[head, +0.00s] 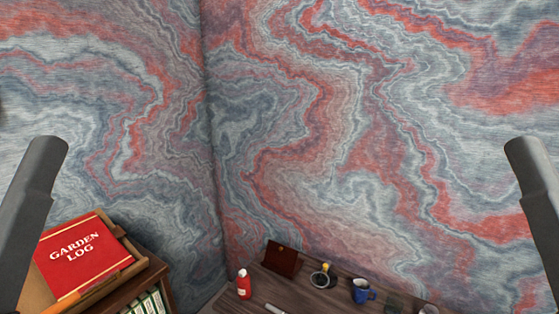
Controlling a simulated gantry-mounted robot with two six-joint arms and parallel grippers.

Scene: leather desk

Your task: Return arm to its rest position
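Only parts of my two arms show in the head view: a dark grey link at the left edge and another at the right edge. Both are raised in front of the wall, clear of the desk. Neither gripper's fingers can be seen, so what they hold is hidden.
A wooden desk (315,297) at the bottom holds a red bottle (244,286), a brown leather case (282,261), a dark round item (322,280) and a blue mug (362,291). A red "Garden Log" book (85,252) lies in a wooden tray (135,267) on a shelf unit at left. Marbled walls stand behind.

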